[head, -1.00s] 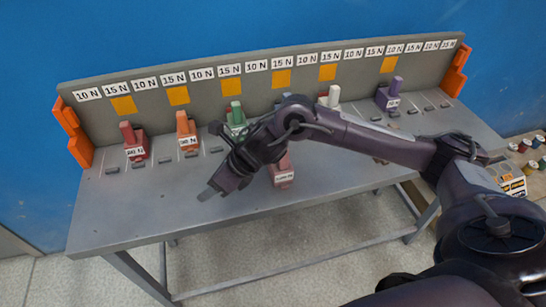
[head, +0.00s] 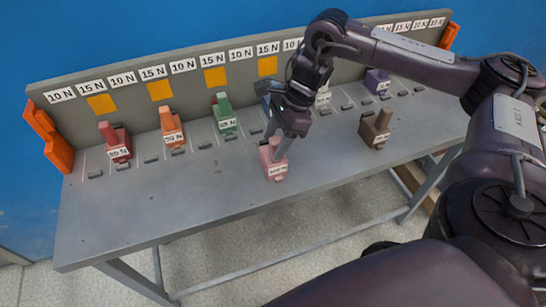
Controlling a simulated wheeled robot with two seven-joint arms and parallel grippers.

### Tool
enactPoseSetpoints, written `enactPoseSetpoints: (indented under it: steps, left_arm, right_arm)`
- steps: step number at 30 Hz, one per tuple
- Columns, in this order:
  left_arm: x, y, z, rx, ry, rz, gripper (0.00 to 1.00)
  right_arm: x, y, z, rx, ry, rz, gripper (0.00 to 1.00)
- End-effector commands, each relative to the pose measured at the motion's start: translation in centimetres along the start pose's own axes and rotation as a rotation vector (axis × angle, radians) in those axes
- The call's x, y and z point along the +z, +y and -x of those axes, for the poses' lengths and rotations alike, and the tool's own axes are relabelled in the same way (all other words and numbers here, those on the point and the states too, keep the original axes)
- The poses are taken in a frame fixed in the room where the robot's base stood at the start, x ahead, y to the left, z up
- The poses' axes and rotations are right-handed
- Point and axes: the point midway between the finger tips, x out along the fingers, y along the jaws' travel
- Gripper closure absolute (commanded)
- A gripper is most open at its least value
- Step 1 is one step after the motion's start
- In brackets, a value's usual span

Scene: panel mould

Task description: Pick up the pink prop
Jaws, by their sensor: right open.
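The pink prop (head: 271,163) stands upright on the grey bench near its front middle, with a white label on its front. My right gripper (head: 277,143) points down at it from above. Its fingers are open around or just beside the prop's upper part; I cannot tell whether they touch it. The gripper hides part of the prop's top. My left gripper is not in view.
A red prop (head: 117,142), an orange one (head: 172,130) and a green one (head: 225,114) stand along the bench's back left. A brown prop (head: 375,129) stands to the right. A labelled back panel and orange end brackets (head: 50,138) border the bench (head: 160,205). The front left is clear.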

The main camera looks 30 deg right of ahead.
Motion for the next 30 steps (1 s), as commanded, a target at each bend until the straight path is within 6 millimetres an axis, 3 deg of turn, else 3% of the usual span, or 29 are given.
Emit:
enactPoseSetpoints:
  steps: [5, 12, 24, 30]
  left_arm:
    - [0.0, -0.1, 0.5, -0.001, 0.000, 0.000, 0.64]
    - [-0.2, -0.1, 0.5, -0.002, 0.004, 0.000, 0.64]
    - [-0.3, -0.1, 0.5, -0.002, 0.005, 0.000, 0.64]
    - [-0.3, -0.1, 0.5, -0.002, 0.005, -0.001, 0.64]
  right_arm:
    - [0.1, 0.0, -1.9, 0.000, 0.000, -0.001, 0.49]
    - [0.0, 0.0, -2.2, -0.001, -0.001, -0.001, 0.49]
    - [0.1, 0.0, -2.1, -0.002, -0.001, -0.002, 1.00]
    - [0.1, 0.0, -2.1, -0.002, -0.001, -0.001, 1.00]
